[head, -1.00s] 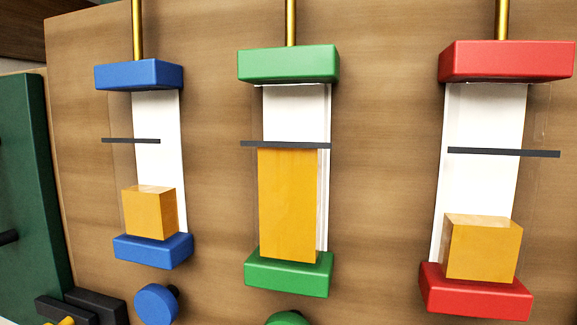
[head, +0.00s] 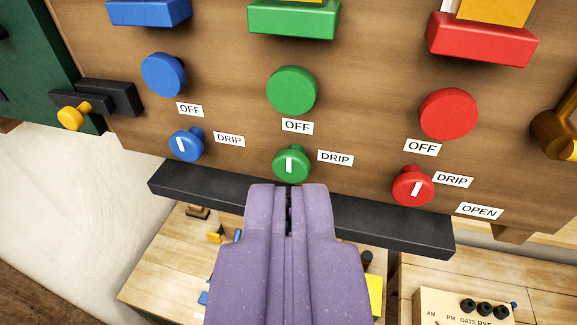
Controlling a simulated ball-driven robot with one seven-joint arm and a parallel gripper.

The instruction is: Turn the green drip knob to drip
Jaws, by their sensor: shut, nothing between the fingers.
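The small green drip knob (head: 291,176) is on the wooden panel, in the middle column. Its white mark stands upright, pointing up toward the OFF label (head: 297,126). The DRIP label (head: 336,158) is to the knob's right. My purple gripper (head: 288,190) is shut and empty. Its fingertips show just below the green knob in the picture and cover none of its white mark. I cannot tell whether they touch it.
A larger green knob (head: 291,91) sits above. The small blue knob (head: 186,145) and small red knob (head: 413,186) flank the green one. A dark ledge (head: 395,225) runs below the knobs. Worktables with small items lie underneath.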

